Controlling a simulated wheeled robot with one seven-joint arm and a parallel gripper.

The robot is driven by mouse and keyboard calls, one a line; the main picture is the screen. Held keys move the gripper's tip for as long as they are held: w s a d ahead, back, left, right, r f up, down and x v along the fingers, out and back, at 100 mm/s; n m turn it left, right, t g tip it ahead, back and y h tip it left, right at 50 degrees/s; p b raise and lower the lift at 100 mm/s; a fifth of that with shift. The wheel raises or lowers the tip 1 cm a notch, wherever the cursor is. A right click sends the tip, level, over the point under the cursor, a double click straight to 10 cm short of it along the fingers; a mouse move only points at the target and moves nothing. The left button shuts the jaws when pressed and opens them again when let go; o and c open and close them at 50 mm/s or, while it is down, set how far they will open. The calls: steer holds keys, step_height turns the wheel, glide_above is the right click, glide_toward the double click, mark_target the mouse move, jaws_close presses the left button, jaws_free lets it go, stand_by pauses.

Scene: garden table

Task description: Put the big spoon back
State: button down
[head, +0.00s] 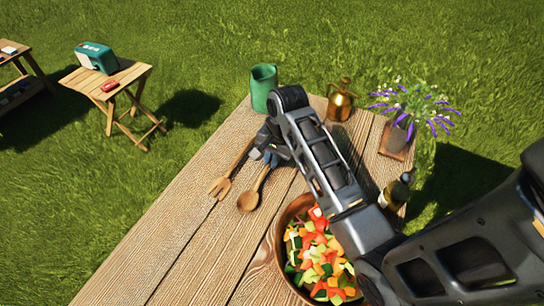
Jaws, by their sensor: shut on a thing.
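The big wooden spoon (249,200) is on or just above the wooden table (190,215), left of the salad bowl, its bowl end toward me. My gripper (270,157) is shut on the far end of the spoon's handle, which my arm partly hides. A wooden fork (221,187) lies just left of the spoon, roughly alongside it. I cannot tell whether the spoon touches the table.
A wooden bowl (278,245) of chopped vegetables stands under my arm. The table's left part is clear.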

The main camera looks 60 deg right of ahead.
steer(key=c, duration=1.2)
jaws_free()
